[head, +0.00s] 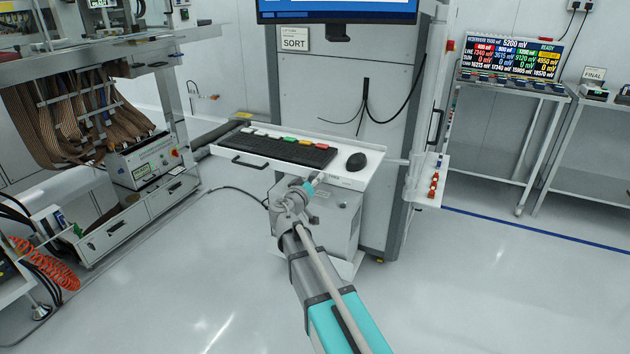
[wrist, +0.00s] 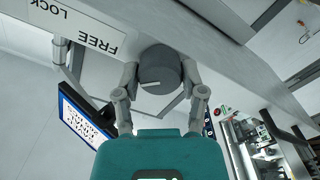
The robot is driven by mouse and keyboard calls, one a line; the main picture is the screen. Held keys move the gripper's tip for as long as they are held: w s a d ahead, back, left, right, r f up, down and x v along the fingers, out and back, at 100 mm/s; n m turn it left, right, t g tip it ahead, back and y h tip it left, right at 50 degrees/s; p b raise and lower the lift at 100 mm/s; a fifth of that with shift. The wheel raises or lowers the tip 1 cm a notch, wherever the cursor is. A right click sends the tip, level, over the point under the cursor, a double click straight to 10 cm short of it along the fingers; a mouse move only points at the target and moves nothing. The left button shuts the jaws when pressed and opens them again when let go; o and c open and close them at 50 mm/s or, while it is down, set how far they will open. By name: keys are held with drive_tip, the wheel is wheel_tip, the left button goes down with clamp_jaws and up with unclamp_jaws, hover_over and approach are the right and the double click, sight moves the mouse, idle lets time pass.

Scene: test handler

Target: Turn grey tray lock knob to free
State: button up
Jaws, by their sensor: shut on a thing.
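The grey tray lock knob (wrist: 160,66) is a dark round knob in the wrist view, with a white pointer line on its lower left part. A white label (wrist: 98,38) beside it carries the words FREE and LOCK, upside down in this view. The line lies nearly level in the picture; I cannot tell exactly which word it marks. My gripper (wrist: 164,86) has one finger on each side of the knob and is shut on it. In the head view my gripper (head: 316,180) is at the front edge of the keyboard tray (head: 345,178); the knob is too small to make out there.
A black keyboard (head: 280,148) and a mouse (head: 356,161) lie on the tray. A monitor (head: 338,10) hangs above, and it also shows in the wrist view (wrist: 85,115). Steel tables (head: 510,88) stand at the right. The floor in front is clear.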

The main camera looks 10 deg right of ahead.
drive_tip(key=n, duration=0.4)
drive_tip(key=shift+s+d+f+n, duration=0.1)
drive_tip(key=shift+s+n, duration=0.05)
drive_tip(key=shift+n, duration=0.15)
drive_tip(key=n, duration=0.4)
drive_tip(key=shift+n, duration=0.4)
drive_tip(key=o, duration=0.9)
drive_tip(key=shift+o, duration=1.2)
